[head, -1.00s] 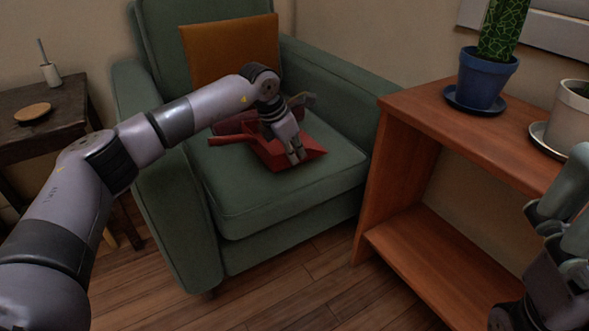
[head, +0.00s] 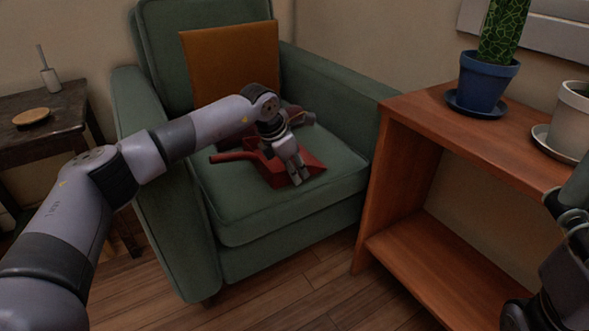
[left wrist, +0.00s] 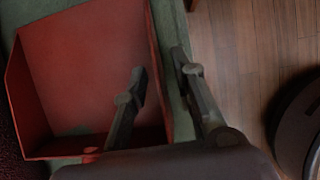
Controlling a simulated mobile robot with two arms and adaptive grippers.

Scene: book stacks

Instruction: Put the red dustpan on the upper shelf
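The red dustpan (head: 262,172) lies on the green armchair's seat, its handle pointing left. My left gripper (head: 297,176) reaches down over the right part of its pan. In the left wrist view the pan (left wrist: 85,70) fills the left half. My left gripper (left wrist: 160,88) is open there, one finger over the inside of the pan and the other outside, with the pan's side wall between them. Contact cannot be told. The wooden shelf unit stands at right, with an upper shelf (head: 425,108) and a lower shelf (head: 400,245). My right gripper (head: 572,215) is partly cut off at the right edge.
A blue pot with a cactus (head: 487,85) and a white pot (head: 570,125) stand on the upper shelf. Its left front part is bare. The green armchair (head: 240,220) has an orange cushion (head: 225,60). A dark side table (head: 60,125) stands at left.

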